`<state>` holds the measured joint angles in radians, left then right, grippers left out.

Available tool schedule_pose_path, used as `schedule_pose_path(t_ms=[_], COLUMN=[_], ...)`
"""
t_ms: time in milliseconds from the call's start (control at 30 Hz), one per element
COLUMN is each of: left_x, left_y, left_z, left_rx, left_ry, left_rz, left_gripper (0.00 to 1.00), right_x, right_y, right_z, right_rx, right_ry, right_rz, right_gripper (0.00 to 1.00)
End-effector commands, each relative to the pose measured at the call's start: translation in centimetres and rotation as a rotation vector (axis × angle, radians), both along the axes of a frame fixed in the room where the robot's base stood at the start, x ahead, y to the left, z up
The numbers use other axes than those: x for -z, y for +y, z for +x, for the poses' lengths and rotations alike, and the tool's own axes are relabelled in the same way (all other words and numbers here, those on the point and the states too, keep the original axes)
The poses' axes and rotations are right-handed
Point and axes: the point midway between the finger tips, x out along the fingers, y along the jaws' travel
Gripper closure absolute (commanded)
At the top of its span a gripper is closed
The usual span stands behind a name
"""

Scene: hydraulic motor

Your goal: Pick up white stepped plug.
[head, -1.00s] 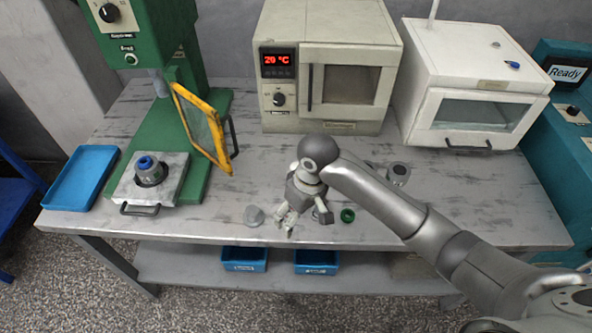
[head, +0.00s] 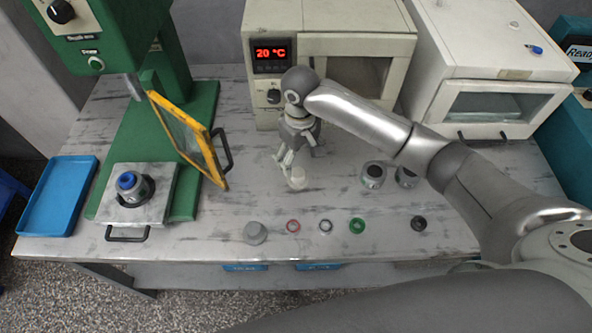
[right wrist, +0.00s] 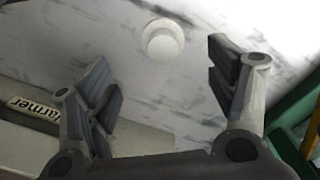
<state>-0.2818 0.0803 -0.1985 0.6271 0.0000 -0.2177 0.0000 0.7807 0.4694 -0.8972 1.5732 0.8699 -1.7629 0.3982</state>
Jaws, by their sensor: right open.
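The white stepped plug (head: 297,178) stands on the grey table in front of the warmer, near the middle of the table. In the right wrist view the plug (right wrist: 162,41) is a round white piece with a smaller raised step on a wider base. My right gripper (head: 287,160) is just behind and above the plug in the head view. In the right wrist view my right gripper (right wrist: 165,85) is open and empty, its fingers spread wide, with the plug lying ahead between the finger lines. My left gripper is not in view.
A row of small parts lies along the front: a grey piece (head: 255,233), a red ring (head: 293,226), a green ring (head: 357,226) and a dark ring (head: 418,223). Grey cylinders (head: 373,174) stand right. The press's yellow-framed guard (head: 188,140) is left; the warmer (head: 270,70) is behind.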

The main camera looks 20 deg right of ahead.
Motion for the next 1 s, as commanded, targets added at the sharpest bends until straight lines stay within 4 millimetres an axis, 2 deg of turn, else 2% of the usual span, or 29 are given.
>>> schedule_pose_path(t_ms=[100,267,367,533,667,900,1000], left_x=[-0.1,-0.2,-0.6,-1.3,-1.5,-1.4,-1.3], left_y=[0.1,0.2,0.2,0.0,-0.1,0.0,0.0], left_z=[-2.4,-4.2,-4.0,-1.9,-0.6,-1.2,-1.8], left_rx=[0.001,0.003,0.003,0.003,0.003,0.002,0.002], left_ry=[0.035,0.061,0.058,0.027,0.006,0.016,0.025], left_rz=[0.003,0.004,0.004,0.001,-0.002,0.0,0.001], left_gripper=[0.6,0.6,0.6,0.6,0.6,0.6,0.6], right_x=[1.7,2.8,3.9,6.5,7.6,7.8,7.8], right_y=[0.0,0.1,0.2,0.3,0.3,0.3,0.3], right_z=[0.0,0.0,0.0,0.1,0.1,0.1,0.1], right_rx=[0.001,0.0,0.0,0.001,0.0,-0.001,-0.001], right_ry=[0.002,0.0,0.003,0.002,0.0,-0.002,-0.002], right_rz=[0.0,0.001,0.001,-0.001,0.0,0.001,0.001], right_gripper=[0.22,0.22,0.22,0.22,0.22,0.22,0.35])
